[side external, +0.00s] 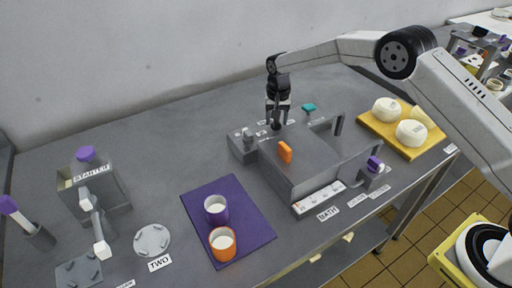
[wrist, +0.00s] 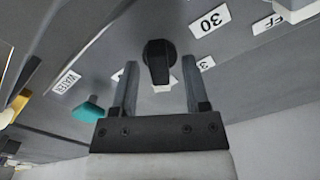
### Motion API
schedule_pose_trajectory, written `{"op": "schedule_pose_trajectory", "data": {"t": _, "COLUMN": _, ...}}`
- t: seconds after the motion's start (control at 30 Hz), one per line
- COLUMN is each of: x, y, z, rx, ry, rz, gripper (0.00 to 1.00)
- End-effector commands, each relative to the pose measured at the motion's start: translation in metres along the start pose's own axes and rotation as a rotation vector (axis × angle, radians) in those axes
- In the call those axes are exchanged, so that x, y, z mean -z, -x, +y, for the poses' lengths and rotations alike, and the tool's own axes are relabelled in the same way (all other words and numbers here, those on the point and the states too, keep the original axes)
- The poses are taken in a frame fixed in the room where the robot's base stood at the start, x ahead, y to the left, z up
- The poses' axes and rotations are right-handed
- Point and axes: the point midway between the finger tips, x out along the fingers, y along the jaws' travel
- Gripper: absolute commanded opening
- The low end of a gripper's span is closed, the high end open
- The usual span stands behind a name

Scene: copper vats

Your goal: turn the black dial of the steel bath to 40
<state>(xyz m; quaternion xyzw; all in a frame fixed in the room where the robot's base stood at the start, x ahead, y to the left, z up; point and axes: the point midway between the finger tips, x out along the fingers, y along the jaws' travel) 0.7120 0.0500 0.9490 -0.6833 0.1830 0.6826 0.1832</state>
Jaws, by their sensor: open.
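The black dial (wrist: 157,58) shows in the wrist view between the two fingers of my gripper (wrist: 160,66). The fingers are open, one on each side of the dial, with a gap visible on both sides. The dial's narrow bar points down in that view; which mark it stands at I cannot tell. In the side view my gripper (side external: 277,124) points down at the back of the steel bath (side external: 312,163), and the dial is mostly hidden there.
A teal piece (side external: 308,107) is right of my gripper, also in the wrist view (wrist: 88,111). An orange handle (side external: 285,152) stands on the bath. A grey block (side external: 243,149) is left. A purple mat (side external: 250,225) holds two cups; a yellow board (side external: 380,128) holds cheeses.

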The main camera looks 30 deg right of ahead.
Motion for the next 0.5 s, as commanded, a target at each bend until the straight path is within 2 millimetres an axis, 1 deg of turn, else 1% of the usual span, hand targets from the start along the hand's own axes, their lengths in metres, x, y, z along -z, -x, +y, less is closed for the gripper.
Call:
{"op": "schedule_pose_trajectory", "data": {"t": 0.13, "x": 0.000, "y": 0.003, "z": 0.000, "rx": 0.000, "ry": 0.000, "rz": 0.000, "gripper": 0.59}}
{"op": "schedule_pose_trajectory", "data": {"t": 0.27, "x": 0.000, "y": 0.012, "z": 0.000, "rx": 0.000, "ry": 0.000, "rz": 0.001, "gripper": 0.59}}
{"op": "schedule_pose_trajectory", "data": {"t": 0.37, "x": 0.000, "y": 0.022, "z": 0.000, "rx": 0.001, "ry": 0.000, "rz": 0.001, "gripper": 0.59}}
{"op": "schedule_pose_trajectory", "data": {"t": 0.5, "x": 0.000, "y": 0.041, "z": 0.000, "rx": 0.001, "ry": 0.000, "rz": 0.001, "gripper": 0.59}}
